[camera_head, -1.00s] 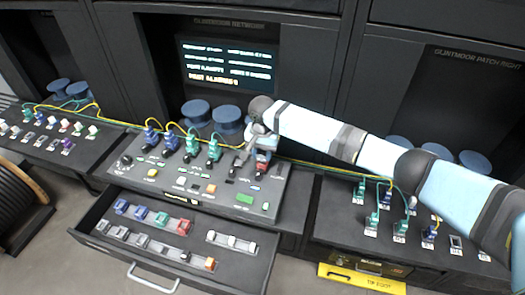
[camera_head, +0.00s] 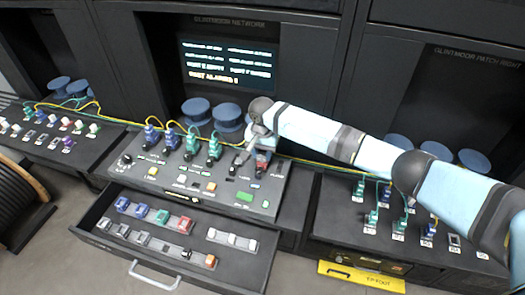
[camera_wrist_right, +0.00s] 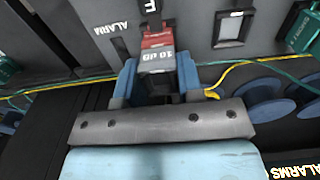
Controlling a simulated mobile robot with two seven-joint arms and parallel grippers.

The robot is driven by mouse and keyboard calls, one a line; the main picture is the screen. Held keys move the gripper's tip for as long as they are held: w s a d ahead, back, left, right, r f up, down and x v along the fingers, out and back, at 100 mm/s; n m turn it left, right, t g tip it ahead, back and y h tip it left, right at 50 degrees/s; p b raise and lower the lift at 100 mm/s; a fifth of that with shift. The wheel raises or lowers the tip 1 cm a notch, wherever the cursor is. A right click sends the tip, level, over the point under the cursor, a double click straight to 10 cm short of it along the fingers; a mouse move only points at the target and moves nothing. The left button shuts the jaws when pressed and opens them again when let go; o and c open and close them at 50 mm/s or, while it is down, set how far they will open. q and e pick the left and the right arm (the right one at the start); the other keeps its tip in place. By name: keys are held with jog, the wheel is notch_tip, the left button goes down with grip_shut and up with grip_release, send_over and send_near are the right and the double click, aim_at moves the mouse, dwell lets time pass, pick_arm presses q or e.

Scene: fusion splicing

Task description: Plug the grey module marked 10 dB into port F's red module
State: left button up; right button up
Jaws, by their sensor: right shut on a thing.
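The grey module marked 10 dB (camera_wrist_right: 158,62) is between the two blue fingers of my right gripper (camera_wrist_right: 156,82), which is shut on it. Its front end meets the red module (camera_wrist_right: 157,39) under the letter F in the right wrist view; I cannot tell how deeply it sits. In the head view my right gripper (camera_head: 253,152) is at the right end of the console (camera_head: 130,175), with the red module (camera_head: 262,160) just beside it. The grey module is hard to make out there. My left gripper is not in view.
An open drawer (camera_head: 95,228) below the console holds several blue, red, green and grey modules. Green and blue plugs with yellow and green cables stand left of my gripper. A lit screen (camera_head: 228,64) is behind. A patch panel (camera_head: 335,225) lies to the right.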

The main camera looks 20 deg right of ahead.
jog(key=shift+f, duration=0.15)
jog(key=o, duration=0.9)
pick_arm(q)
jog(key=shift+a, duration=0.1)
pick_arm(e)
jog(key=shift+r, duration=0.35)
pick_arm(q)
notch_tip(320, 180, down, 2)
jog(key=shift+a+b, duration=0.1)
jog(key=shift+b, duration=0.85)
pick_arm(e)
notch_tip(320, 180, up, 13)
jog(key=shift+r, duration=0.1)
